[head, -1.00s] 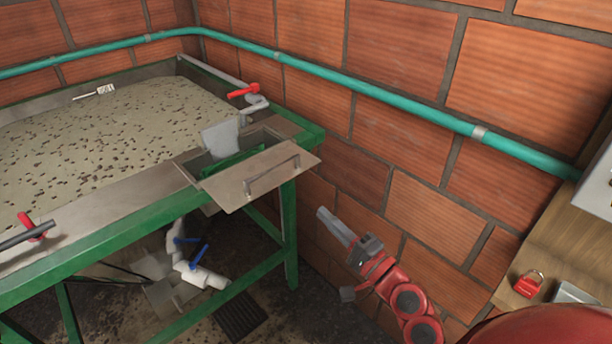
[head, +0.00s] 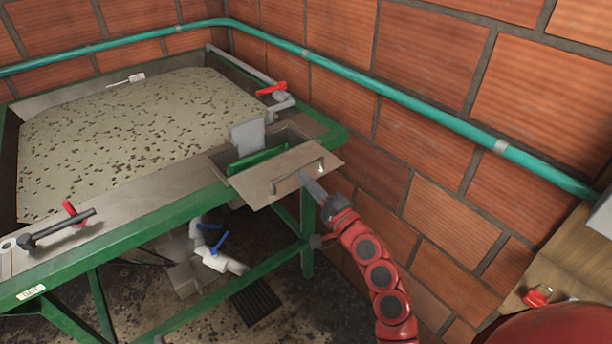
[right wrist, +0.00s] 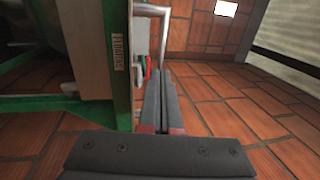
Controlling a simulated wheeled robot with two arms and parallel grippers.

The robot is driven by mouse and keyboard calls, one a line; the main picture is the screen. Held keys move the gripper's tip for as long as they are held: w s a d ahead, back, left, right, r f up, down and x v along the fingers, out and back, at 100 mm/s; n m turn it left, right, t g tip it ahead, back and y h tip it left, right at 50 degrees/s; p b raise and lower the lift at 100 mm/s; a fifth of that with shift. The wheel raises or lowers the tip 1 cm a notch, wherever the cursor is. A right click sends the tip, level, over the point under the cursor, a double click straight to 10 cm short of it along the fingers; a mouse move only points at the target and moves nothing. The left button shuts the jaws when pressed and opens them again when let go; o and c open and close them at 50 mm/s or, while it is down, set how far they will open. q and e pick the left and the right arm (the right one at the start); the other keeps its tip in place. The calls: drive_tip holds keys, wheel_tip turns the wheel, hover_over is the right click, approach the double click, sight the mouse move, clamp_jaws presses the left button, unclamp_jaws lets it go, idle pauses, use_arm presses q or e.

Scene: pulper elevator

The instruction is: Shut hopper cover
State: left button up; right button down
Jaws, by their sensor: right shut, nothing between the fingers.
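The hopper cover (head: 285,178) is a flat metal plate with a bar handle (head: 298,176). In the head view it lies folded out over the front right of the green-framed tank, beside the open hopper (head: 283,137). My right gripper (head: 304,176) is shut and empty, its fingertips at the handle's right end and the cover's edge. I cannot tell whether they touch. In the right wrist view the shut fingers (right wrist: 158,97) point toward a bent metal bar (right wrist: 163,30), likely the handle. My left gripper is not in view.
The tank (head: 120,195) holds speckled pulp. A grey upright plate (head: 247,137) and a red-handled valve (head: 272,88) stand near the hopper. A brick wall (head: 430,80) with a teal pipe (head: 400,93) runs close behind. A red padlock (head: 537,296) lies at right.

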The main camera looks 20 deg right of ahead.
sight(278, 164)
drive_tip(key=shift+w, duration=0.1)
drive_tip(key=b+x, duration=0.1)
drive_tip(key=x, duration=0.2)
drive_tip(key=f+b+x, duration=0.1)
drive_tip(key=b+x, duration=0.1)
drive_tip(key=x, duration=0.2)
drive_tip(key=f+b+x, duration=0.1)
drive_tip(key=x, duration=0.3)
drive_tip(key=shift+w+a+f, duration=0.15)
drive_tip(key=shift+w, duration=0.35)
drive_tip(key=shift+w+a, duration=0.15)
drive_tip(key=shift+w, duration=0.15)
drive_tip(key=shift+s+r+b, duration=0.1)
drive_tip(key=shift+r+b, duration=0.2)
